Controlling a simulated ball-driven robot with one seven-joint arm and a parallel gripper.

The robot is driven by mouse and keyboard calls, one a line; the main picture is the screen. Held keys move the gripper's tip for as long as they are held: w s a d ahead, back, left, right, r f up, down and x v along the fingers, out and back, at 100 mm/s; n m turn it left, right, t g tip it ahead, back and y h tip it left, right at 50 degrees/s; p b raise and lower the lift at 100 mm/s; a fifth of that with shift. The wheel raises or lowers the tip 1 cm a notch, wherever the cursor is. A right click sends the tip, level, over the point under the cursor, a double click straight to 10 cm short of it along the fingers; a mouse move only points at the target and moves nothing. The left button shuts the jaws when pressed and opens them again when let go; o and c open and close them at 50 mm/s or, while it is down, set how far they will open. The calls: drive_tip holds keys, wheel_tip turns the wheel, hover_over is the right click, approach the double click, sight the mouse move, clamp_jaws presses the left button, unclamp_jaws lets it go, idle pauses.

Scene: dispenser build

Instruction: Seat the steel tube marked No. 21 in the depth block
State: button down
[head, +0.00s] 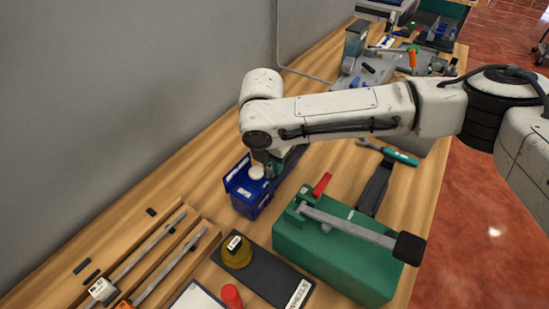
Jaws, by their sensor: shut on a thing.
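Two long steel tubes lie in the slots of a wooden rack (205,222) at the lower left: one on the left (150,247) and one on the right (172,265). A white tag (102,289) sits at the left one's near end; its number is too small to read. I cannot make out which thing is the depth block. My gripper (262,168) points down at the blue bin (247,201), away from the tubes. It appears shut on a white round part (257,172) at the bin's top; the arm hides much of the grip.
A green lever fixture (335,255) with a black-ended bar stands right of a dark "WHEELS" board (270,278) holding a brass wheel (236,254). A red piece (231,296) is at the front. A green-handled tool (400,156) lies behind. The grey wall bounds the left.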

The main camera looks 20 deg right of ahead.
drive_tip(key=shift+s+a, duration=0.1)
drive_tip(key=shift+a, duration=0.05)
drive_tip(key=c, duration=0.6)
unclamp_jaws()
drive_tip(key=shift+r+p, duration=3.35)
drive_tip(key=shift+r, duration=0.2)
